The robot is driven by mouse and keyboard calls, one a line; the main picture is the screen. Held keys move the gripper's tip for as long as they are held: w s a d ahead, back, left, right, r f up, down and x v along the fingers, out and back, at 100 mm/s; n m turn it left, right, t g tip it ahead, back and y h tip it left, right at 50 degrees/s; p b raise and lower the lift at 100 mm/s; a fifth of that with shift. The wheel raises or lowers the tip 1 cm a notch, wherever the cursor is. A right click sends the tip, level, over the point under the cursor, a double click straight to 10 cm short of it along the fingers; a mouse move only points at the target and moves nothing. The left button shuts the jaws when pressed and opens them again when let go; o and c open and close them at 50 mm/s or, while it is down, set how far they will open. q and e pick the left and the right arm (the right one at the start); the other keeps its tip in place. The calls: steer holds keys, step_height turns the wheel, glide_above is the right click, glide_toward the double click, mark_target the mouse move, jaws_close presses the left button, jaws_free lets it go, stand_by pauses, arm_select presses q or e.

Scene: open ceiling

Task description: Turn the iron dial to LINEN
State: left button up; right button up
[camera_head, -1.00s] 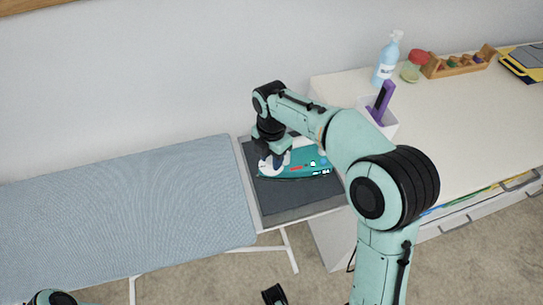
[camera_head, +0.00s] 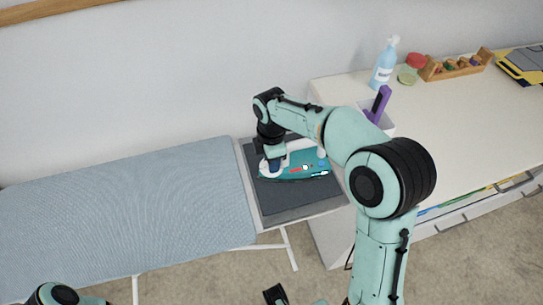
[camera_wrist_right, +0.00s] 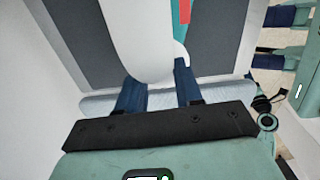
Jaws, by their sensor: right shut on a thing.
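The iron (camera_head: 305,178) is teal and white and lies on the dark grey rest at the right end of the ironing board. My right gripper (camera_head: 273,167) reaches down onto its left end and is shut on a part there. In the right wrist view, the blue fingers (camera_wrist_right: 160,92) stand on either side of the iron's white rounded body (camera_wrist_right: 140,45). The dial and its LINEN mark cannot be made out. Of my left arm, only parts show at the bottom edge of the head view. Its gripper's jaw state is unclear.
The blue ironing board (camera_head: 125,215) extends left and is bare. A white cabinet (camera_head: 455,125) on the right carries a spray bottle (camera_head: 384,66), a purple item (camera_head: 378,104) in a white holder and a wooden rack (camera_head: 457,66). A wall stands behind.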

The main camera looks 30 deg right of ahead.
arm_select(q)
steer(key=shift+w+r+p, duration=0.15)
steer(key=shift+r+p, duration=0.2)
steer(key=shift+r, duration=0.1)
arm_select(e)
steer(key=shift+m, duration=1)
steer(key=o, duration=1)
steer(key=shift+o, duration=0.2)
steer(key=shift+r, duration=0.15)
arm_select(q)
steer(key=shift+w+r+p, duration=0.25)
steer(key=shift+r+p, duration=0.35)
steer(key=shift+r, duration=0.05)
steer(key=shift+w+r+p, duration=0.2)
steer(key=shift+r+p, duration=0.35)
steer(key=shift+r, duration=0.05)
arm_select(e)
step_height(320, 180, up, 13)
